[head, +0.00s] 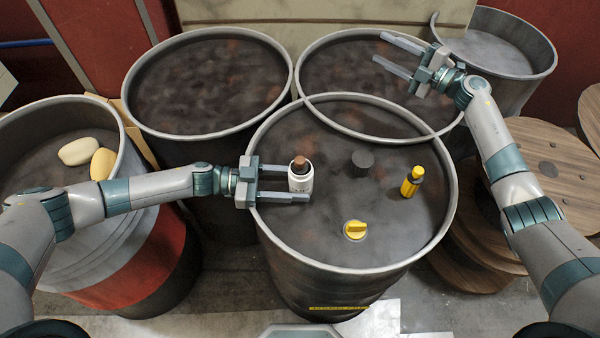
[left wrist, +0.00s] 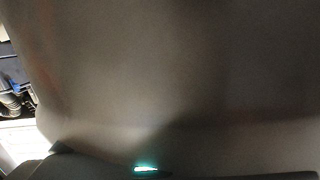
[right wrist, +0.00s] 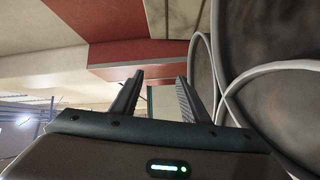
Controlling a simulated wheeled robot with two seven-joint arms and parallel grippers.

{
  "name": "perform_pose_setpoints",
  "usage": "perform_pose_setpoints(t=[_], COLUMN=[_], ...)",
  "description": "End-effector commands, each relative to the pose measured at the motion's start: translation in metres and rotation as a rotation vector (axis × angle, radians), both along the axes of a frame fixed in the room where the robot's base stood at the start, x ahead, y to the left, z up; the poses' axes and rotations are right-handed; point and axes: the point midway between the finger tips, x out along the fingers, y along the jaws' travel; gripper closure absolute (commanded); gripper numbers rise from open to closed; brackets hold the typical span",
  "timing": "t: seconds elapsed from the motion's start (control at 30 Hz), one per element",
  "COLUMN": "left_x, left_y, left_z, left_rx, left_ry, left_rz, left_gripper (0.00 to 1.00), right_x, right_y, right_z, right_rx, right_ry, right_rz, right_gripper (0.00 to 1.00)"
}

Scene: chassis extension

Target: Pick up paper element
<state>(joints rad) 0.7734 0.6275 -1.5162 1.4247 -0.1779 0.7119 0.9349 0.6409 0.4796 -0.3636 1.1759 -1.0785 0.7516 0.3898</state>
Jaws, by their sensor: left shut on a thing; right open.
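My left gripper (head: 308,184) is over the left part of the front barrel (head: 350,262). It is shut on a white bottle (head: 299,181) with a brown top, which is between its two fingers. In the left wrist view a blurred grey-brown surface fills nearly everything, so the fingers and bottle do not show there. My right gripper (head: 380,47) is open and empty, above the back right barrel; its parted fingers also show in the right wrist view (right wrist: 160,77). Nothing in these frames is clearly a paper element.
The left barrel holds a cream (head: 78,151) and a yellow (head: 103,164) rounded object. Wooden spools (head: 545,170) stand at right.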

Motion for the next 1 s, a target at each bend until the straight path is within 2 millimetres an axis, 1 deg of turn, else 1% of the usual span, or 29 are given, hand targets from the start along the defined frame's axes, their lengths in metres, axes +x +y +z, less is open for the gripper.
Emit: perform_pose_setpoints(t=[0.03,0.07,0.1,0.17,0.2,0.27,0.3,0.37,0.4,0.47,0.5,0.57,0.6,0.67,0.7,0.73,0.8,0.87,0.97,1.0], left_x=[0.000,0.000,0.000,0.000,0.000,0.000,0.000,0.000,0.000,0.000,0.000,0.000,0.000,0.000,0.000,0.000,0.000,0.000,0.000,0.000], left_y=[0.000,0.000,0.000,0.000,0.000,0.000,0.000,0.000,0.000,0.000,0.000,0.000,0.000,0.000,0.000,0.000,0.000,0.000,0.000,0.000], left_z=[0.000,0.000,0.000,0.000,0.000,0.000,0.000,0.000,0.000,0.000,0.000,0.000,0.000,0.000,0.000,0.000,0.000,0.000,0.000,0.000], left_rx=[0.000,0.000,0.000,0.000,0.000,0.000,0.000,0.000,0.000,0.000,0.000,0.000,0.000,0.000,0.000,0.000,0.000,0.000,0.000,0.000], left_ry=[0.000,0.000,0.000,0.000,0.000,0.000,0.000,0.000,0.000,0.000,0.000,0.000,0.000,0.000,0.000,0.000,0.000,0.000,0.001,0.001], left_rz=[0.000,0.000,0.000,-0.001,-0.001,-0.001,-0.001,0.000,0.000,0.000,0.000,0.000,0.000,0.000,0.000,0.000,-0.001,-0.001,-0.001,-0.001], left_gripper=[0.66,0.66,0.66,0.66,0.66,0.66,0.66,0.66,0.66,0.66,0.66,0.66,0.66,0.66,0.66,0.66,0.66,0.66,0.66,0.66], right_x=[-0.004,-0.009,-0.016,-0.029,-0.039,-0.055,-0.067,-0.086,-0.099,-0.119,-0.132,-0.152,-0.165,-0.184,-0.196,-0.204,-0.222,-0.236,-0.255,-0.260], right_y=[0.037,0.057,0.083,0.120,0.144,0.177,0.196,0.224,0.240,0.262,0.274,0.291,0.299,0.310,0.315,0.317,0.321,0.320,0.314,0.308], right_z=[0.020,0.028,0.038,0.053,0.061,0.072,0.077,0.085,0.088,0.092,0.093,0.093,0.092,0.090,0.088,0.085,0.080,0.075,0.066,0.063], right_rx=[-0.027,-0.046,-0.072,-0.116,-0.149,-0.198,-0.237,-0.295,-0.337,-0.404,-0.451,-0.526,-0.578,-0.661,-0.717,-0.762,-0.869,-0.966,-1.137,-1.207], right_ry=[-0.029,-0.041,-0.057,-0.081,-0.098,-0.118,-0.132,-0.153,-0.164,-0.182,-0.193,-0.206,-0.215,-0.227,-0.233,-0.236,-0.244,-0.245,-0.244,-0.239], right_rz=[0.084,0.133,0.199,0.296,0.359,0.452,0.513,0.603,0.661,0.746,0.801,0.880,0.931,1.003,1.050,1.083,1.157,1.214,1.300,1.326], right_gripper=[0.58,0.58,0.58,0.58,0.58,0.58,0.58,0.58,0.58,0.58,0.58,0.58,0.58,0.58,0.58,0.58,0.58,0.58,0.58,0.58])
